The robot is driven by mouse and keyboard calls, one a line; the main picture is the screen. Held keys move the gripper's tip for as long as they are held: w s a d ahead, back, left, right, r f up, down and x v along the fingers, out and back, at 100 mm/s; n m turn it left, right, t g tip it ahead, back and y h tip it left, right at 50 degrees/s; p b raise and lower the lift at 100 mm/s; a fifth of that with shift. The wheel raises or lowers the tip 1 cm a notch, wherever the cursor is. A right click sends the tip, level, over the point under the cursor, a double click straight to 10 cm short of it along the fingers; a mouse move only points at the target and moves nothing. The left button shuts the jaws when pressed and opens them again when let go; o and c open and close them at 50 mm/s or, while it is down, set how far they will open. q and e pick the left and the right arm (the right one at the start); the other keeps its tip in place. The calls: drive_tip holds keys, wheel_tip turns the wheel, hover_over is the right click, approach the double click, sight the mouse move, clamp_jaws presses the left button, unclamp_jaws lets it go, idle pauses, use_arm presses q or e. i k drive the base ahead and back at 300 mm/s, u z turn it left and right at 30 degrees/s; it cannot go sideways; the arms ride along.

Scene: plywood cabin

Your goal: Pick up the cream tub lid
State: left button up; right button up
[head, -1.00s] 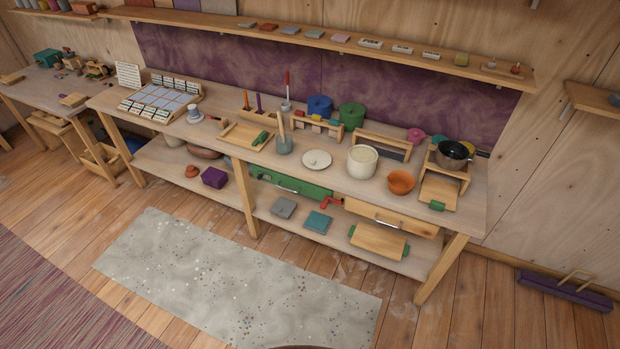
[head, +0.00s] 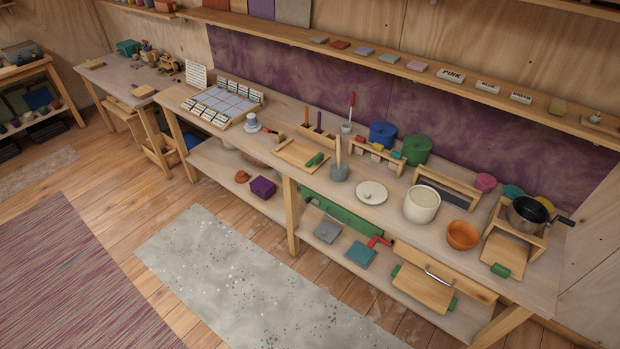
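The cream tub lid (head: 371,192) is a round, flat, cream disc with a small knob in the middle. It lies on the wooden workbench top, near its front edge. The open cream tub (head: 421,204) stands just to its right, apart from it. A grey pot with a wooden handle (head: 339,172) stands just to its left. Neither of my grippers shows in the head view.
An orange bowl (head: 462,236) stands right of the tub. A drawer (head: 445,272) juts out below the bench top. A speckled mat (head: 235,275) covers the clear floor in front.

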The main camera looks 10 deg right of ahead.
sight(372, 191)
drive_tip(key=u, duration=0.6)
drive_tip(key=i, duration=1.5)
drive_tip(key=z, duration=0.15)
